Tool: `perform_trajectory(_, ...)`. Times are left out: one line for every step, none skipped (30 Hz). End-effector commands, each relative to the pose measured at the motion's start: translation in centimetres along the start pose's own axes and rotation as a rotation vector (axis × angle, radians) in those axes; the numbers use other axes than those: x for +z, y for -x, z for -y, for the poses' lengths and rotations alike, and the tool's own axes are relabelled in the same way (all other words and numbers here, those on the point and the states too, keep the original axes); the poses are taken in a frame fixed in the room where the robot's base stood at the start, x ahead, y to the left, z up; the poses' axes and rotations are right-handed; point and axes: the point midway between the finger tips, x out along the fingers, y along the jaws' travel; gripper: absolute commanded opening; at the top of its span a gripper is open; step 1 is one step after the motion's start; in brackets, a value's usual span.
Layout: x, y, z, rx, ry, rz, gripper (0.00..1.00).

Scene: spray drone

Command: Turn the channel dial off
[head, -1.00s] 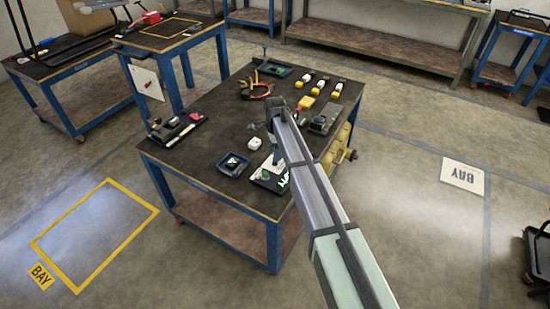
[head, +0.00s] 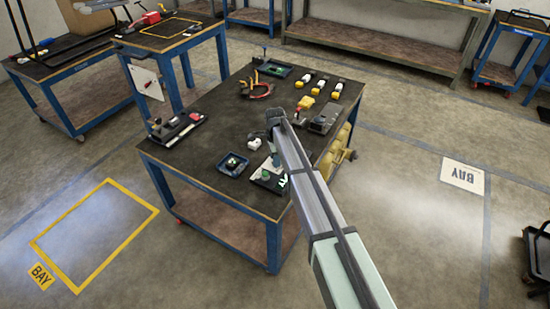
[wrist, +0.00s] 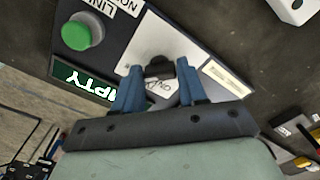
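The channel dial is a small black knob (wrist: 160,67) on a panel (wrist: 142,40) with white label plates in the wrist view. A green button (wrist: 83,31) and a dark display reading "EMPTY" in part (wrist: 88,83) are on the same unit. My gripper (wrist: 159,72) is open, its two blue fingers on either side of the dial with gaps beside it. I cannot tell how deep the fingertips reach around it. In the head view the unit (head: 268,181) sits near the table's front corner, and my arm hides the dial.
The unit stands on a dark-topped blue table (head: 215,140). Pliers (head: 258,89), several yellow-and-white items and a tool holder (head: 175,128) lie farther off.

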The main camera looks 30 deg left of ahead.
Motion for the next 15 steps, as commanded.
perform_trajectory(0.0,0.01,0.0,0.0,0.0,0.0,0.36)
perform_trajectory(0.0,0.01,0.0,0.0,0.0,0.0,0.33)
perform_trajectory(0.0,0.01,0.0,0.0,0.0,0.0,0.29)
perform_trajectory(0.0,0.01,0.0,0.0,0.0,0.0,0.27)
perform_trajectory(0.0,0.01,0.0,0.0,0.0,0.0,0.24)
perform_trajectory(0.0,0.01,0.0,0.0,0.0,0.0,0.2)
perform_trajectory(0.0,0.01,0.0,0.0,0.0,0.0,0.17)
perform_trajectory(0.0,0.01,0.0,0.0,0.0,0.0,0.14)
perform_trajectory(0.0,0.01,0.0,0.0,0.0,0.0,0.1)
perform_trajectory(0.0,0.01,0.0,0.0,0.0,0.0,0.08)
perform_trajectory(0.0,0.02,0.0,0.0,0.0,0.0,0.08)
perform_trajectory(0.0,0.02,0.0,0.0,0.001,0.0,0.08)
perform_trajectory(0.0,0.02,0.0,0.0,0.002,0.0,0.08)
perform_trajectory(0.0,0.02,0.0,0.0,0.004,0.0,0.08)
perform_trajectory(0.0,0.02,0.0,0.0,0.009,0.0,0.08)
